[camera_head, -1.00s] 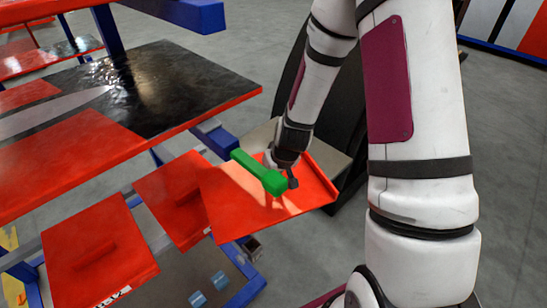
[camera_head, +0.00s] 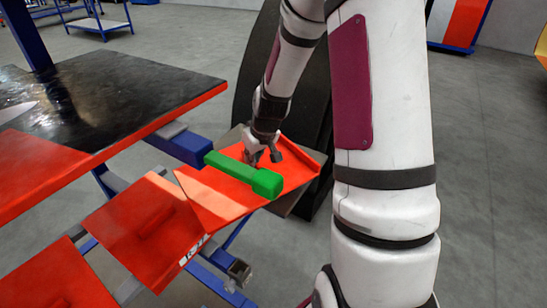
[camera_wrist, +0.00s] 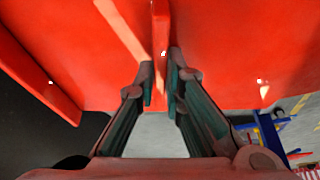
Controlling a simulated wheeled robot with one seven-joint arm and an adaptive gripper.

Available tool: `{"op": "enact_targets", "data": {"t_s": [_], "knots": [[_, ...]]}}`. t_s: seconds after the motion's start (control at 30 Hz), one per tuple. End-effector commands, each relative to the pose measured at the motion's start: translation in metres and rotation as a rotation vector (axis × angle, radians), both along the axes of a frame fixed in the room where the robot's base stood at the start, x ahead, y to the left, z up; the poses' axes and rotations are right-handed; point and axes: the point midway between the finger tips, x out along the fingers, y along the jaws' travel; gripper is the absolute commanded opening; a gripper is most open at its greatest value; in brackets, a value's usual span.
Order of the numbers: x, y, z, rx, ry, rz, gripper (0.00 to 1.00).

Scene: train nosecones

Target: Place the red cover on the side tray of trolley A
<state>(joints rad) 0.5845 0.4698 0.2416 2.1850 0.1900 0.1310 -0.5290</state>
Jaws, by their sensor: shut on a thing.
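A flat red cover (camera_head: 225,208) with a raised edge hangs tilted beside the trolley in the head view. My gripper (camera_head: 264,157) is at its upper part. In the wrist view the red cover (camera_wrist: 225,60) fills the upper half, and my gripper (camera_wrist: 160,82) is shut on its narrow upright rib. A green bar (camera_head: 235,172) shows across the cover in the head view; I cannot tell whether it is attached. Two more red covers (camera_head: 145,232) (camera_head: 55,285) lie to the lower left, on the trolley's blue frame side. No letter A is readable.
A dark, red-edged tabletop (camera_head: 100,105) stands at the left. A blue beam (camera_head: 182,146) sticks out under it, close to the held cover. A grey plate (camera_head: 228,140) shows behind the cover, and a large black curved object (camera_head: 320,120) stands beyond. Grey floor is clear at right.

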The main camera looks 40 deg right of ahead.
Motion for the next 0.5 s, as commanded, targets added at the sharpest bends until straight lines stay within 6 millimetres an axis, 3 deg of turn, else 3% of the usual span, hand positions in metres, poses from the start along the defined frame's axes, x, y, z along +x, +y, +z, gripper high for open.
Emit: {"op": "enact_targets", "data": {"t_s": [0.03, 0.3, 0.5], "knots": [[0.002, -0.014, -0.002, 0.0, -0.003, -0.008, 0.0], [0.01, -0.069, -0.007, 0.0, -0.004, -0.004, 0.0], [0.013, -0.09, -0.008, -0.002, -0.003, -0.002, 0.0]]}}
